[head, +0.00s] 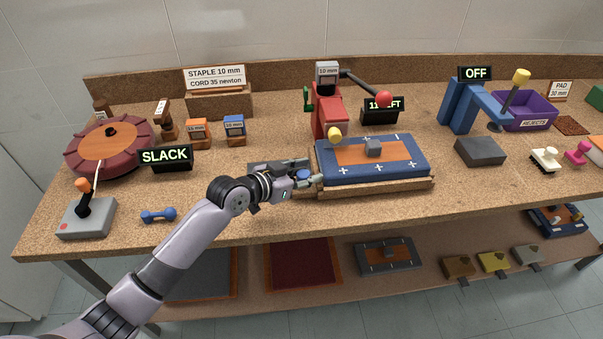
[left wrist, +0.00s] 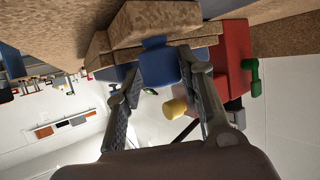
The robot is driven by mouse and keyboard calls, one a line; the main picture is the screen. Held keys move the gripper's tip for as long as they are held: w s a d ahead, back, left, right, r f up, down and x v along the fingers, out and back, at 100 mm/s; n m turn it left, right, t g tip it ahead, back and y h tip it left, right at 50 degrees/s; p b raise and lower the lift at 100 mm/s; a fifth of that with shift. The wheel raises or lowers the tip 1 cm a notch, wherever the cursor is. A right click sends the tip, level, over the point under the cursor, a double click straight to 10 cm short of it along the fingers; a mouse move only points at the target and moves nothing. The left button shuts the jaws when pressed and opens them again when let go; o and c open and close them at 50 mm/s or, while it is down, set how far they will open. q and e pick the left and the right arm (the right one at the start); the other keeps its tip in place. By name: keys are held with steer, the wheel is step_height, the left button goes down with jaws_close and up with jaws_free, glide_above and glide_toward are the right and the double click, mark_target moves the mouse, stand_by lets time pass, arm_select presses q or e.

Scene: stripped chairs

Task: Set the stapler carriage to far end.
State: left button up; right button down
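The red stapler (head: 328,112) stands at the back of the bench, with a red-knobbed lever (head: 384,98) and a green handle. My left gripper (head: 306,180) is at the carriage's left end, at a blue knob (head: 303,174). In the left wrist view, the fingers (left wrist: 162,68) lie on both sides of the blue knob (left wrist: 160,66) and seem to touch it. My right gripper is not in view.
Left are a round reddish turntable (head: 83,148), a SLACK display (head: 165,157), a joystick box (head: 86,216) and a blue dumbbell (head: 158,215). Right are a grey block (head: 480,151), a blue press (head: 462,108) and a purple bin (head: 530,110).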

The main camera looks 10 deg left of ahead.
arm_select(q)
steer(key=v, duration=1.2)
